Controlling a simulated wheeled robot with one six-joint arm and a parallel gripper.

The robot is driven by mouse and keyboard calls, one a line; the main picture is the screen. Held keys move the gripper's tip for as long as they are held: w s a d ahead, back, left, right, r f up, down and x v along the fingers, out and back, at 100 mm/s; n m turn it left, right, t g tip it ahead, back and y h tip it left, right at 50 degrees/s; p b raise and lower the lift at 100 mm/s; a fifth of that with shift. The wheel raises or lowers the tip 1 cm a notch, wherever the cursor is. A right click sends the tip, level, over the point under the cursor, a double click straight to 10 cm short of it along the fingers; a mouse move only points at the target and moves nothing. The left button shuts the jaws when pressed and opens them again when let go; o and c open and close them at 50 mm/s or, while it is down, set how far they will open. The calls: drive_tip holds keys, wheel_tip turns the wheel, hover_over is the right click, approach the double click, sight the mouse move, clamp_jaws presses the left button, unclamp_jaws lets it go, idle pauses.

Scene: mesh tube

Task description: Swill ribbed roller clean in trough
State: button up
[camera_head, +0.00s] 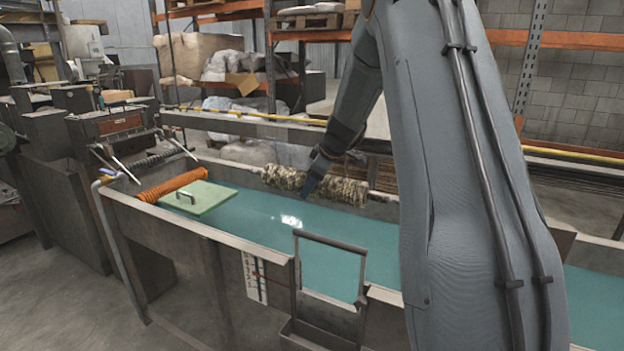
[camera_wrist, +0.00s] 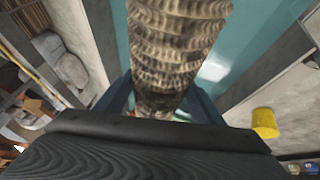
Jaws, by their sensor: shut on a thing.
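The ribbed roller (camera_head: 345,191) is a long, mottled brown and cream cylinder with a rough, ridged surface. It lies level near the far wall of the trough (camera_head: 232,241), which holds teal liquid. I cannot tell whether its underside touches the liquid. My gripper (camera_head: 311,186) is shut around the roller near its middle. In the wrist view the roller (camera_wrist: 172,45) runs up the picture between the two dark blue fingers of my gripper (camera_wrist: 160,100). The part behind the gripper's dark body is hidden.
An orange coiled cylinder (camera_head: 172,185) and a pale green lid (camera_head: 198,198) with a handle lie at the trough's left end. A metal frame (camera_head: 329,270) hangs at the near rim. A yellow cylinder (camera_wrist: 265,123) shows right in the wrist view. Open liquid lies mid-trough.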

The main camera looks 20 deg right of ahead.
drive_tip(key=shift+f+b, duration=12.75)
drive_tip(key=shift+b, duration=2.1)
drive_tip(key=shift+w+d, duration=0.1)
drive_tip(key=shift+w, duration=0.05)
drive_tip(key=shift+w+d+b, duration=0.35)
drive_tip(key=shift+w+d, duration=0.2)
drive_tip(key=shift+d, duration=0.1)
drive_tip(key=shift+s+a+b, duration=0.65)
drive_tip(key=shift+s+a, duration=0.6)
drive_tip(key=shift+a, duration=0.3)
drive_tip(key=shift+w+d+b, duration=0.65)
drive_tip(key=shift+w+d, duration=0.6)
drive_tip(key=shift+d, duration=0.3)
drive_tip(key=shift+s+a+b, duration=0.5)
drive_tip(key=shift+s+a, duration=0.75)
drive_tip(key=shift+a, duration=0.25)
drive_tip(key=shift+w+d+b, duration=0.5)
drive_tip(key=shift+w+d, duration=0.7)
drive_tip(key=shift+d, duration=0.25)
